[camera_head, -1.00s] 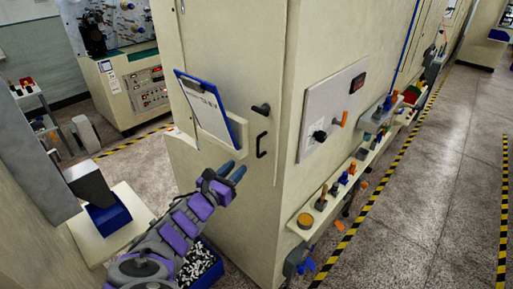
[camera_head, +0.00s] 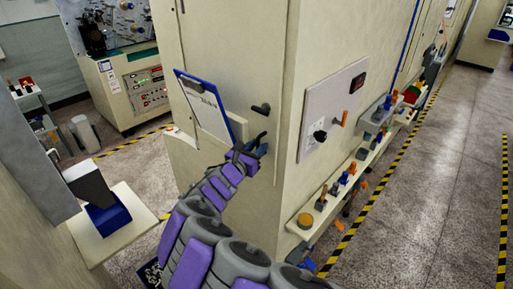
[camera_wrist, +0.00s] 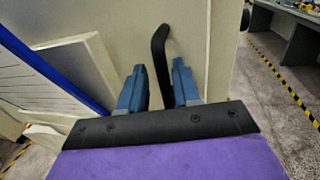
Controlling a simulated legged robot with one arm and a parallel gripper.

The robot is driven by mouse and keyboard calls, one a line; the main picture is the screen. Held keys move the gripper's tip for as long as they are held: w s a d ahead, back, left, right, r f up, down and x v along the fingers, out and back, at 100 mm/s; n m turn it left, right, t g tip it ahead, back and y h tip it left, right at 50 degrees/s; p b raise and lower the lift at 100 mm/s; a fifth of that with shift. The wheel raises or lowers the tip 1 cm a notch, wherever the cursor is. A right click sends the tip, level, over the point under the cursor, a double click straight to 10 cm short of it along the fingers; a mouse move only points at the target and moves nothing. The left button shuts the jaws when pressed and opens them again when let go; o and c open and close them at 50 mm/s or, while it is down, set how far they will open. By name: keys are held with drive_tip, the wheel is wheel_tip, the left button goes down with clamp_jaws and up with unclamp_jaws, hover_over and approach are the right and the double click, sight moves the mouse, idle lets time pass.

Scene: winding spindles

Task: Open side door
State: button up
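The side door (camera_head: 232,62) is a tall beige cabinet panel and looks shut. Its black handle shows in the wrist view (camera_wrist: 159,58) between and just beyond my fingertips. In the head view my gripper (camera_head: 257,146) is at the door, covering most of the handle. In the wrist view my gripper (camera_wrist: 159,82) has its two blue fingers apart, with a gap between them. The handle's lower end runs down into that gap. I cannot tell whether a finger touches it.
A blue clipboard (camera_head: 205,108) in a holder is on the door, close left of my gripper. A black knob (camera_head: 261,109) sits just above. A shelf with tools (camera_head: 325,205) runs along the right side. The floor aisle (camera_head: 425,190) at right is clear.

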drive_tip(key=shift+d, duration=0.1)
drive_tip(key=shift+d, duration=0.1)
drive_tip(key=c, duration=0.4)
clamp_jaws()
